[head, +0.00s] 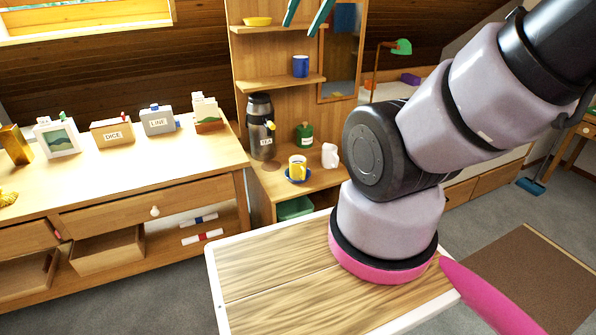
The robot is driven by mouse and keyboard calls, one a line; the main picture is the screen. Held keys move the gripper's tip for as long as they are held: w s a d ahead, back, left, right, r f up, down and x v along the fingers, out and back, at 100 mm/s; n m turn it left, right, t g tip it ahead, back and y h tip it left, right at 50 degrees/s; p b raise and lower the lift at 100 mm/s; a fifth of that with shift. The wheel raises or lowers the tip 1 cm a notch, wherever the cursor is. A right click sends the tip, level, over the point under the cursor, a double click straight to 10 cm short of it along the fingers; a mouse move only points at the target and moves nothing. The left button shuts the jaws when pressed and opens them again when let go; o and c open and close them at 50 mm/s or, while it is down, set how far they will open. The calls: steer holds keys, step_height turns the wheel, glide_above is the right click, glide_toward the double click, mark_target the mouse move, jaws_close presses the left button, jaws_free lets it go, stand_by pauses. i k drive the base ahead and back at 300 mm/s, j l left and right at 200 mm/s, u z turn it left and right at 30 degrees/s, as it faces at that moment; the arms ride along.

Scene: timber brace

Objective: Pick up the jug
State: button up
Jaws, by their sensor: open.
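A small white jug (330,156) stands on the wooden shelf unit's counter, right of a yellow mug. It is small in the head view, and which way its handle points is hard to tell. My gripper (306,14) shows only as two teal fingers at the top edge. The fingers are apart, with nothing seen between them. They appear above and slightly left of the jug in the picture, well apart from it. The rest of the gripper is out of frame.
Beside the jug are a yellow mug (297,167) on a blue saucer, a green bottle (304,134) and a flask labelled TEA (261,126). A shelf above holds a blue mug (300,66). A long sideboard (130,187) with boxes stands left.

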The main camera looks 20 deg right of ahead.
mark_target(330, 159)
steer(key=i+l, duration=0.1)
steer(key=l, duration=0.25)
steer(key=i+l, duration=0.15)
steer(key=l, duration=0.25)
steer(key=i+l, duration=0.1)
steer(key=l, duration=0.25)
steer(key=i+l, duration=0.1)
steer(key=l, duration=0.25)
steer(key=i+l, duration=0.15)
steer(key=l, duration=0.25)
steer(key=i+l, duration=0.1)
steer(key=l, duration=0.25)
steer(key=u, duration=0.05)
